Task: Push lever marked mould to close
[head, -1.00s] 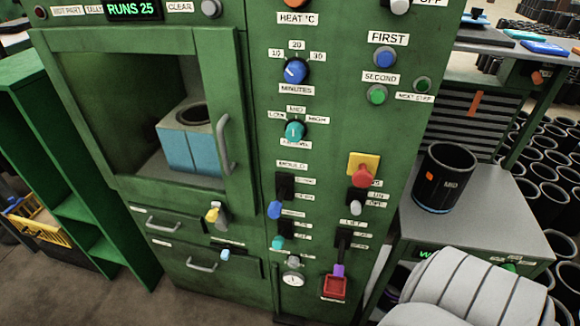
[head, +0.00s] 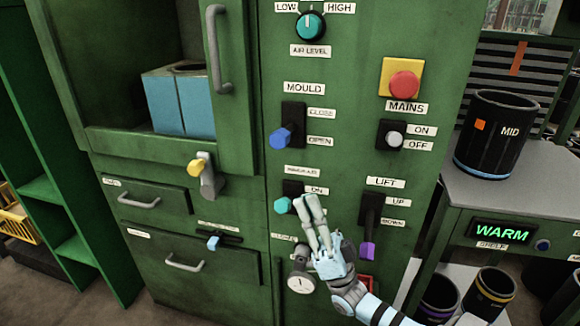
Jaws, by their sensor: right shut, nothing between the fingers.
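The lever under the MOULD label is a blue knob (head: 281,139) on a black slot plate (head: 293,112). The knob sits at the lower end of the slot, beside the OPEN label (head: 320,141); the CLOSE label (head: 321,113) is above it. My right gripper (head: 309,205) is shut and empty, fingers pointing up, below the mould lever and apart from it. Its fingertips overlap the ON/OFF lever with a teal knob (head: 284,205) in the picture; contact cannot be told. A blue mould block (head: 178,105) stands in the open chamber. My left gripper is not in view.
A yellow-tipped latch (head: 196,167) and door handle (head: 219,50) project at the left.

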